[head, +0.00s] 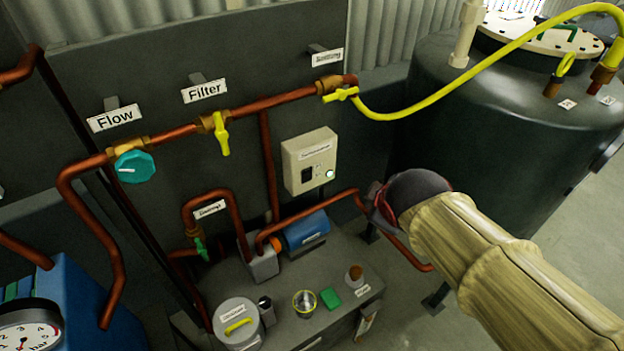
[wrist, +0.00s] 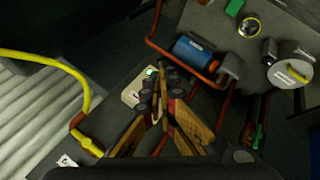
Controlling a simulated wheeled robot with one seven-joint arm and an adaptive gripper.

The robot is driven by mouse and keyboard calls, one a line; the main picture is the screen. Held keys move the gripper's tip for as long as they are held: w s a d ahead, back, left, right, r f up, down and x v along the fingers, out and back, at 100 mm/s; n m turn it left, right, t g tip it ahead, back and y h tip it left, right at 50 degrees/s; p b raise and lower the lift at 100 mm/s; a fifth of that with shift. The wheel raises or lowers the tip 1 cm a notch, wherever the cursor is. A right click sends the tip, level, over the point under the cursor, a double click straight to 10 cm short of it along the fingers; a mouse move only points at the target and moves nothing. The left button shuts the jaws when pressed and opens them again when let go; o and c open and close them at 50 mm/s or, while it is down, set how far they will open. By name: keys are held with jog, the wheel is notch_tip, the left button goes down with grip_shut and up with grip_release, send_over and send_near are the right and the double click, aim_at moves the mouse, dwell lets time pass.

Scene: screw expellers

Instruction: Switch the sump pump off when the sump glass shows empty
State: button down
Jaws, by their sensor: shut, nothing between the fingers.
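The blue motor (head: 305,230) of a pump sits on the bench below. In the wrist view my gripper (wrist: 164,78) is shut and empty; its fingers overlap the edge of the switch box (wrist: 132,95) beside the lit lamp. I cannot tell if they touch it. The dark wrist hides most of the fingers in the head view. I cannot identify a sump glass.
Copper pipes (head: 270,103) with labelled valves cross the panel. A yellow hose (head: 400,112) runs to a large dark tank (head: 480,140) at right.

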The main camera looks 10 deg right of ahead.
jog(key=w+d+f+n+t+p, duration=0.1)
jog(key=w+f+n, duration=0.1)
jog(key=w+n, duration=0.5)
jog(key=w+d+f+n+t+p, duration=0.1)
jog(key=w+d+f+n, duration=0.1)
jog(key=w+n, duration=0.5)
jog(key=w+a+f+n+y, duration=0.2)
jog(key=f+n, duration=0.3)
jog(key=n, duration=0.3)
jog(key=w+a+f+n+y, duration=0.2)
jog(key=a+f+n+y, duration=0.1)
jog(key=n, duration=0.6)
notch_tip(320, 180, down, 2)
jog(key=shift+a+y+p, duration=0.3)
jog(key=shift+a+p, duration=0.15)
jog(key=shift+a, duration=0.25)
jog(key=b, duration=0.3)
send_near(305, 180)
notch_tip(305, 180, down, 3)
jog(key=w, duration=0.2)
jog(key=shift+w+a+f, duration=0.1)
jog(key=shift+w+a, duration=0.45)
